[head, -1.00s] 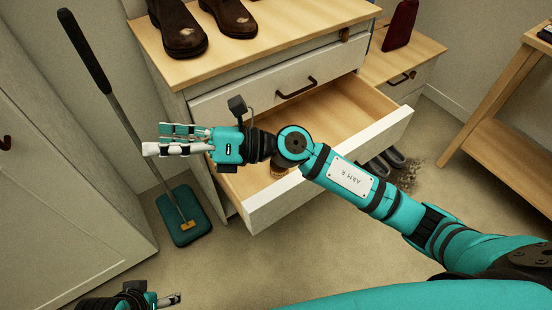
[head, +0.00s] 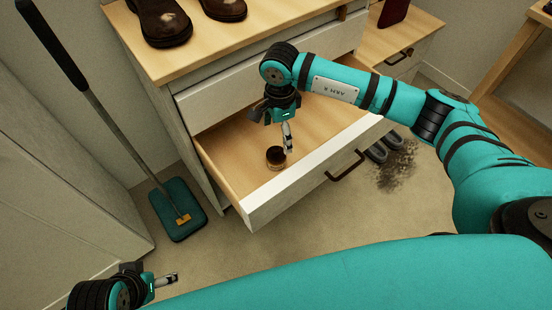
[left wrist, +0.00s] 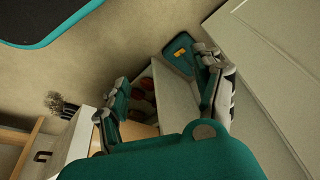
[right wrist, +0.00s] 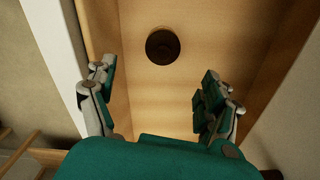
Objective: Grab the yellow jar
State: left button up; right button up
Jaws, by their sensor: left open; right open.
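A small jar (head: 276,159) with a dark lid and a yellowish-brown body stands in the open drawer, near its front left part. It also shows from above as a dark round lid (right wrist: 163,46) in the right wrist view, ahead of the spread fingers. My right gripper (head: 288,138) is open, pointing down over the drawer, just above and right of the jar in the head view, apart from it. My left gripper (head: 168,280) is open and empty, low at the left, away from the drawer.
The open drawer (head: 262,215) has a white front with a dark handle. Brown shoes (head: 170,24) stand on the dresser top. A mop (head: 179,212) leans at the left. Grey slippers (head: 385,148) and a dirt patch (head: 399,170) lie on the floor at the right.

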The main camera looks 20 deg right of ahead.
aim_at(277, 154)
notch_tip(277, 154, down, 6)
jog(key=shift+r+b, duration=0.1)
jog(key=shift+b, duration=0.4)
jog(key=f, duration=0.1)
jog(key=f+b, duration=0.1)
jog(key=f, duration=0.3)
jog(key=shift+a+f, duration=0.1)
jog(key=shift+a, duration=0.2)
jog(key=shift+f, duration=0.2)
pick_arm(q)
jog(key=w+d+r+t, duration=0.1)
jog(key=w+r+t, duration=0.1)
jog(key=w, duration=0.3)
jog(key=w+d+r+t+h, duration=0.1)
jog(key=w+d+r+t, duration=0.1)
jog(key=w+t, duration=0.2)
jog(key=shift+w+d+r+t+h, duration=0.2)
jog(key=shift+w+d+t+h, duration=0.1)
jog(key=shift+w, duration=0.65)
pick_arm(e)
jog(key=shift+c, duration=0.3)
jog(key=c, duration=1.6)
jog(key=shift+w+r, duration=0.1)
